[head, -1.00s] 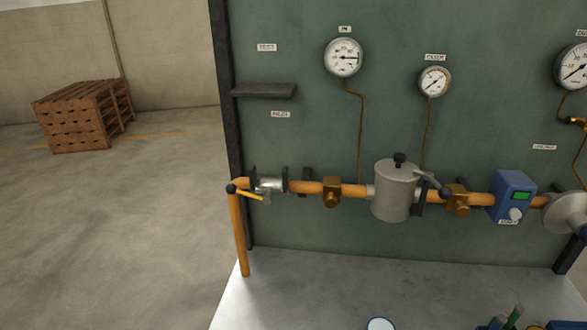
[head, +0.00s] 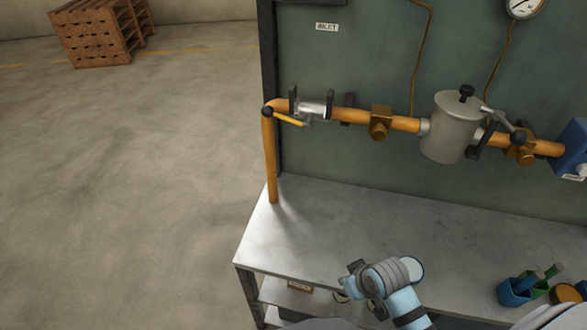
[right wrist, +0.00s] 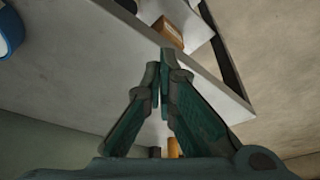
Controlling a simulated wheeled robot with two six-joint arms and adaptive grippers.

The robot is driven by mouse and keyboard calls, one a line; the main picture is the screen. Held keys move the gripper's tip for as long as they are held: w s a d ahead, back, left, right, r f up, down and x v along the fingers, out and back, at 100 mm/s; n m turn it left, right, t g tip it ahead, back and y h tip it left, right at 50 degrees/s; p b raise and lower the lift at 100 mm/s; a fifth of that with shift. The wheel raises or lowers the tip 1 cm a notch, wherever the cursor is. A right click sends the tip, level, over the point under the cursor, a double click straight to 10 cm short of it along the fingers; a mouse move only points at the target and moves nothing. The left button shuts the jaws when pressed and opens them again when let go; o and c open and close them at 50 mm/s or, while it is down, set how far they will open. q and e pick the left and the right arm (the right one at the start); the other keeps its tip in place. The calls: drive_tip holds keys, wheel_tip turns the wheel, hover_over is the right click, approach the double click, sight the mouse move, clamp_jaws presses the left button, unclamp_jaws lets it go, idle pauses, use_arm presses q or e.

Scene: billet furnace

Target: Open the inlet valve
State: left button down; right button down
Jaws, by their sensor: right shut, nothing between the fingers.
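The inlet valve (head: 312,109) is a silver body on the orange pipe (head: 350,115) at the left of the green panel, below the INLET label (head: 327,27). My right gripper (head: 350,280) is low at the bench's front edge in the head view, well below and apart from the valve. In the right wrist view its fingers (right wrist: 159,76) are shut and empty. The valve cannot be made out there. My left gripper is not in view.
The metal bench (head: 315,225) is bare below the valve. Green and blue containers (head: 518,287) stand at its right. A filter pot (head: 450,127) sits farther along the pipe. A brown box (right wrist: 167,31) lies below the bench top. Pallets (head: 100,35) stand far left.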

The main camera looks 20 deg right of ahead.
drive_tip(key=w+r+n+t+y, duration=0.1)
drive_tip(key=w+r+y, duration=0.1)
drive_tip(key=w+r, duration=0.75)
drive_tip(key=n+t+y, duration=0.2)
drive_tip(key=n+y, duration=0.1)
drive_tip(key=n, duration=0.3)
approach(271, 111)
drive_tip(key=s+d+f, duration=0.2)
drive_tip(key=d+f, duration=0.3)
wheel_tip(271, 111, up, 9)
drive_tip(key=s+n+y, duration=0.1)
drive_tip(key=n+y, duration=0.1)
drive_tip(key=shift+h, duration=0.3)
drive_tip(key=x, duration=1.3)
drive_tip(key=shift+a+f+p, duration=0.35)
drive_tip(key=shift+f+p, duration=0.05)
